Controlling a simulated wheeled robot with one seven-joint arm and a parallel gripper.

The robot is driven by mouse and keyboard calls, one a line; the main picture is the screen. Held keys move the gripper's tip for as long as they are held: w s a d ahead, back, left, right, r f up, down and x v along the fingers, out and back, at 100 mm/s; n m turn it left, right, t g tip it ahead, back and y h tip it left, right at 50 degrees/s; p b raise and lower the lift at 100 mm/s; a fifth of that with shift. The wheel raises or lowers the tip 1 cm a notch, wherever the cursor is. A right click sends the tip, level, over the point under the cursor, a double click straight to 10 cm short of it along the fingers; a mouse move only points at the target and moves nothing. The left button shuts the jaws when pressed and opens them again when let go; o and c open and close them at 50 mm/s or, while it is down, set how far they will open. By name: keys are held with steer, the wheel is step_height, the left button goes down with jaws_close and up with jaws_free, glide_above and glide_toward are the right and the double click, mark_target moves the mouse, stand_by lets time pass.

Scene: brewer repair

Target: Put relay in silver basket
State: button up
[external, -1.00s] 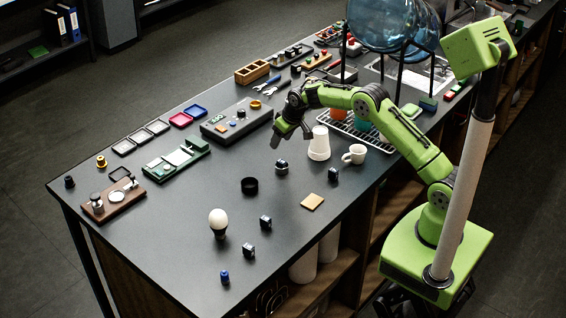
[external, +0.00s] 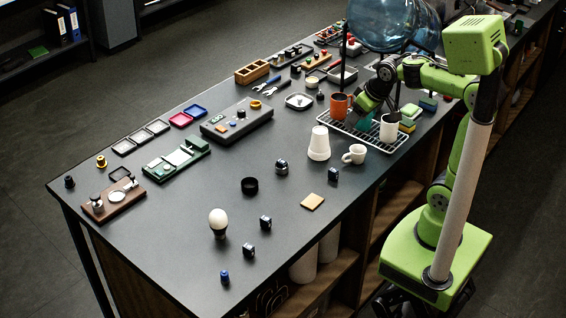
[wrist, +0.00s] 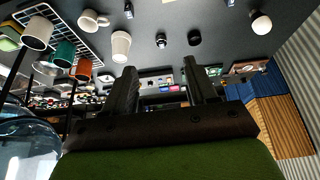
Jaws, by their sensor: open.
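My gripper (external: 364,106) is high above the back right of the table, by the wire rack. In the wrist view its two fingers (wrist: 160,68) are apart with nothing between them. Several small dark blocks lie on the table, such as one by the white mug (external: 333,174), one near the middle (external: 281,167) and two at the front (external: 265,222) (external: 249,250). I cannot tell which is the relay. A shallow silver dish (external: 299,101) stands left of the orange mug; I cannot tell if it is the silver basket.
The wire rack (external: 398,146) holds orange (external: 339,106) and white (external: 389,128) mugs. The front centre has bare room.

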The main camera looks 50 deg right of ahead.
steer(key=s+f, duration=0.4)
steer(key=s, duration=1.1)
steer(key=shift+s+a, duration=0.15)
steer(key=shift+s, duration=0.1)
